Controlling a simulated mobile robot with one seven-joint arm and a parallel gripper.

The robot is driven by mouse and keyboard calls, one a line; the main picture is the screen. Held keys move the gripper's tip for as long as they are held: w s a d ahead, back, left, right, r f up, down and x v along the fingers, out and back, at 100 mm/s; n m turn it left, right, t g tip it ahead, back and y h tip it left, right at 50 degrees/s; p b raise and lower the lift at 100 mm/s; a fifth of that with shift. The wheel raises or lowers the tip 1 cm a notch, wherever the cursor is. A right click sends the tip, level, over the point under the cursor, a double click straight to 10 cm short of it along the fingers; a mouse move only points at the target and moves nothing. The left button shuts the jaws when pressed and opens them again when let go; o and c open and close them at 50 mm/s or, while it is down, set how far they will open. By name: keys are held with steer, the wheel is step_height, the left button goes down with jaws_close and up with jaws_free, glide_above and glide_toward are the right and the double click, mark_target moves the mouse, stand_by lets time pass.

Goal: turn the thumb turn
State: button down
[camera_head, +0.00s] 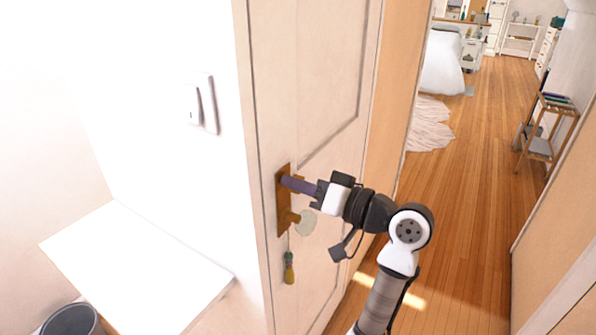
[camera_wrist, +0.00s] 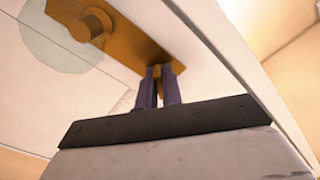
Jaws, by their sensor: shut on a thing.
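A tall brass plate (camera_head: 283,205) is fixed near the edge of the white door (camera_head: 305,75). It also shows in the wrist view (camera_wrist: 135,42). My gripper (camera_head: 287,181) reaches in from the right, with its purple fingers at the upper part of the plate. In the wrist view my gripper (camera_wrist: 164,75) is shut on the thumb turn (camera_wrist: 157,72), a small brass piece mostly hidden between the fingers. The exact angle of the thumb turn is hard to tell.
A tassel (camera_head: 289,268) hangs below the knob. A white switch (camera_head: 202,105) is on the wall to the left, above a white tabletop (camera_head: 135,265) and a grey bin (camera_head: 72,320). Right of the door, wooden floor (camera_head: 475,150) runs clear past a small side table (camera_head: 545,125).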

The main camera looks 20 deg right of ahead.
steer(key=m+p, duration=0.3)
steer(key=p, duration=0.1)
steer(key=m+p, duration=0.2)
steer(key=shift+r+m, duration=0.3)
steer(key=m+p, duration=0.3)
steer(key=p, duration=0.1)
steer(key=shift+f, duration=0.1)
steer(key=shift+f+m+p, duration=0.1)
steer(key=shift+m+p, duration=0.6)
steer(key=shift+p, duration=0.1)
steer(key=shift+f, duration=0.1)
steer(key=c, duration=1.6)
jaws_free()
steer(key=shift+o, duration=0.2)
steer(key=b+v, duration=0.3)
steer(key=v, duration=1)
steer(key=shift+s+d+b, duration=0.25)
steer(key=shift+s+b, duration=0.05)
steer(key=shift+b, duration=0.1)
